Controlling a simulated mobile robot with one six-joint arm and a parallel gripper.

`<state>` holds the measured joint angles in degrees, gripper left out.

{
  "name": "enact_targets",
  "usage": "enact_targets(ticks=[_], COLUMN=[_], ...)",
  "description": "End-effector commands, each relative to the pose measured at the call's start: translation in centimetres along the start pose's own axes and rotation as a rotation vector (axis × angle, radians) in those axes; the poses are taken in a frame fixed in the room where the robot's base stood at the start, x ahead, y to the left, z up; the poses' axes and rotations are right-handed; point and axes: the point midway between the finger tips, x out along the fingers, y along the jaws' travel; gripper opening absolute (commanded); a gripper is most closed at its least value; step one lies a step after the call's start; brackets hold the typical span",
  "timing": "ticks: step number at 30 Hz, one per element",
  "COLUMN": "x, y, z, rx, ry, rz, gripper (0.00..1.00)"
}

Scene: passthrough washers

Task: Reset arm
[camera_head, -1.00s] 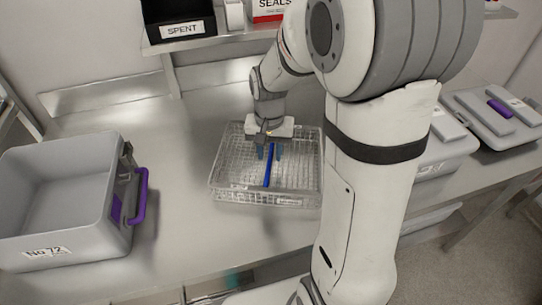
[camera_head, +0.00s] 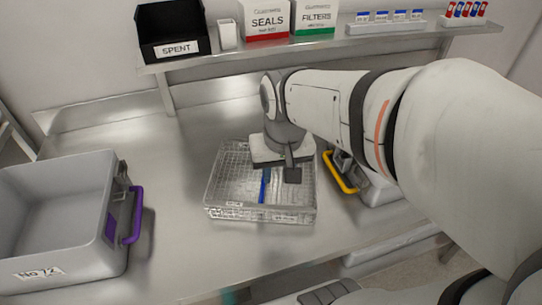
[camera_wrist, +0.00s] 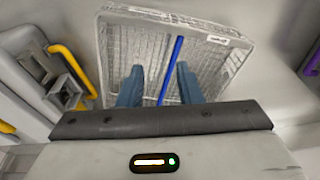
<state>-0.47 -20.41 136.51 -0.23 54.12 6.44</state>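My gripper (camera_wrist: 157,82) shows in the wrist view with its two blue-grey fingers spread apart and nothing between them that it grips. In the head view my gripper (camera_head: 280,174) hangs over the back right part of a wire mesh basket (camera_head: 225,207). The basket also fills the top of the wrist view (camera_wrist: 113,38). A long blue bar (camera_head: 263,187) lies across the inside of the basket. It shows beyond and between the fingers in the wrist view (camera_wrist: 172,65).
A grey open bin (camera_head: 45,225) with a purple handle (camera_head: 137,215) stands at left. A yellow-handled container (camera_head: 375,190) sits right of the basket, partly behind my arm. A shelf holds a black SPENT bin (camera_head: 172,32), a SEALS box (camera_head: 266,20) and a FILTERS box (camera_head: 315,16). The back left counter is clear.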

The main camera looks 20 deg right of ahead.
Motion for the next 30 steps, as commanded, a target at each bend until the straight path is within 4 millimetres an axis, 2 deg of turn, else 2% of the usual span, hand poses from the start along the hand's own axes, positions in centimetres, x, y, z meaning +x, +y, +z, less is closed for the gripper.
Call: enact_targets(ticks=[1, 3, 7, 30], x=[0.0, 0.1, 0.2, 0.3], y=[0.1, 0.2, 0.7, 0.7], z=[1.3, 2.5, 3.6, 3.8], rx=[-0.029, -0.065, -0.099, -0.105], ry=[0.021, 0.041, 0.061, 0.062], rz=[-0.002, -0.003, -0.002, -0.002], gripper=[0.32, 0.32, 0.32, 0.32])
